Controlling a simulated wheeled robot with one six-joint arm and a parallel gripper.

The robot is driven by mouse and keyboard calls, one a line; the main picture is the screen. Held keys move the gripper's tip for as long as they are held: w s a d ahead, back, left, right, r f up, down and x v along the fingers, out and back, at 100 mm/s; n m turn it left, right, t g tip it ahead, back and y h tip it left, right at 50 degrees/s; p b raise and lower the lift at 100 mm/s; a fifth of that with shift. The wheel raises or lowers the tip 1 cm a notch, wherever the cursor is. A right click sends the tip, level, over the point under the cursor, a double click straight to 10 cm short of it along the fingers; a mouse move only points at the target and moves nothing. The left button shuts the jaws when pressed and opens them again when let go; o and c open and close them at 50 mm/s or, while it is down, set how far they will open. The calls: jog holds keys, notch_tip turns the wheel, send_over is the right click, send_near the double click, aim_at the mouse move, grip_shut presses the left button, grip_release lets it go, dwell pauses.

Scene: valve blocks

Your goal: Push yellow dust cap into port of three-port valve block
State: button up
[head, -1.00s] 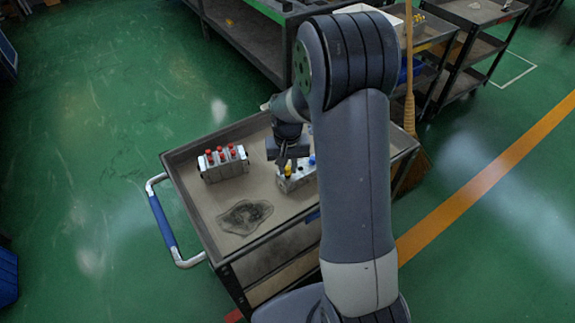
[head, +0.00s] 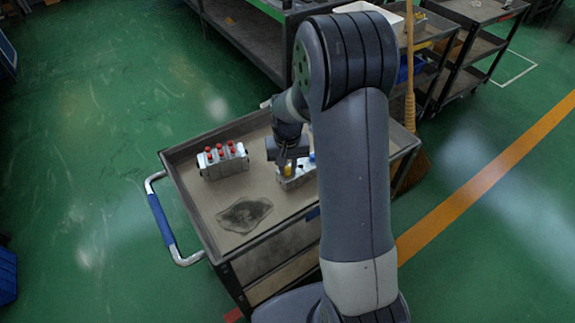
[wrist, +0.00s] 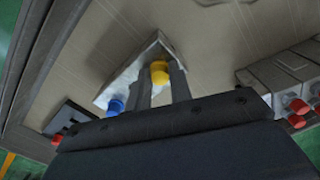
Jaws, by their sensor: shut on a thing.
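The silvery three-port valve block (head: 297,182) stands on the cart top, partly hidden by my arm in the head view. It also shows in the wrist view (wrist: 112,88). A blue cap (wrist: 115,106) sits on its one end. My gripper (head: 287,168) is over the other end of the block, pointing down. It is shut on the yellow dust cap (wrist: 160,72), which shows between the two fingers at the block's top. In the head view the yellow cap (head: 287,170) is partly covered. I cannot tell how deep the cap sits in the port.
A dark stain (head: 244,214) marks the cart top (head: 205,205) in front. The cart has raised rims and a blue handle (head: 161,220). A broom (head: 409,90) stands behind the cart.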

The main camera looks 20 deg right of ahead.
jog(key=shift+f, duration=0.15)
jog(key=o, duration=0.9)
jog(key=shift+o, duration=0.2)
notch_tip(320, 180, up, 11)
jog(key=shift+f, duration=0.1)
notch_tip(320, 180, down, 11)
jog(key=shift+r, duration=0.45)
dwell(0.4)
